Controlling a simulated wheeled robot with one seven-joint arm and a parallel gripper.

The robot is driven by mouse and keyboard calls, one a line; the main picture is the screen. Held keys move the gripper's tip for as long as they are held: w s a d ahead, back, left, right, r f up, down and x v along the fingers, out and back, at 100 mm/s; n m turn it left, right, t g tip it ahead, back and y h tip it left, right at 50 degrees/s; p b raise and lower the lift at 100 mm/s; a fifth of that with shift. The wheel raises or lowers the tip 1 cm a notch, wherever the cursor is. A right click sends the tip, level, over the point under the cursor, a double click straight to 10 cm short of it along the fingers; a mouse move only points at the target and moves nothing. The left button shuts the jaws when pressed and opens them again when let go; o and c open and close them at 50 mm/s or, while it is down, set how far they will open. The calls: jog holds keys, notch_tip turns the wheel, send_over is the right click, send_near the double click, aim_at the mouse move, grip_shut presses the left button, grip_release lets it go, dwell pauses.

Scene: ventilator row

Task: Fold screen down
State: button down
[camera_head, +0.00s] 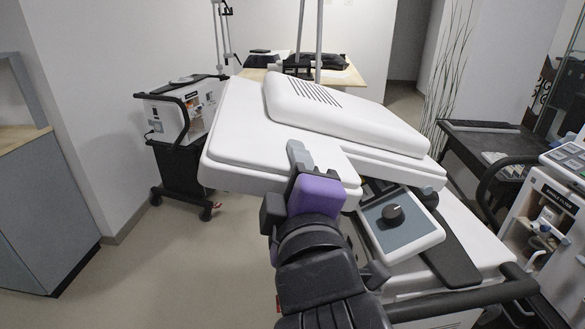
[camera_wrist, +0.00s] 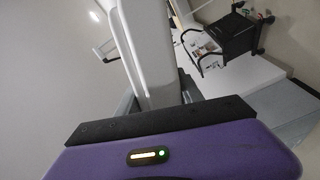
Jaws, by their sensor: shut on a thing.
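The screen (camera_head: 245,120) is a large white panel in the head view, its vented back housing (camera_head: 345,115) facing up. It lies tilted above the ventilator's white body (camera_head: 470,235). My gripper (camera_head: 300,158) is at the screen's near edge and shut on it. The gripper's purple body hides part of that edge. In the wrist view the screen's white edge (camera_wrist: 148,50) runs up from the gripper's dark bar; the fingertips are hard to make out. A grey-blue control panel with a black knob (camera_head: 393,214) sits below the screen to the right.
Another ventilator on a black cart (camera_head: 182,115) stands at the back left. One more ventilator (camera_head: 555,215) is close on the right. A dark table (camera_head: 485,145) and a wooden table (camera_head: 345,77) stand behind. Floor (camera_head: 160,245) is clear at the left.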

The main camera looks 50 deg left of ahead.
jog(key=c, duration=0.8)
grip_release()
jog(key=shift+o, duration=0.2)
jog(key=v, duration=0.7)
jog(key=shift+s+d+b, duration=0.15)
jog(key=shift+d+b, duration=0.2)
jog(key=shift+f, duration=0.1)
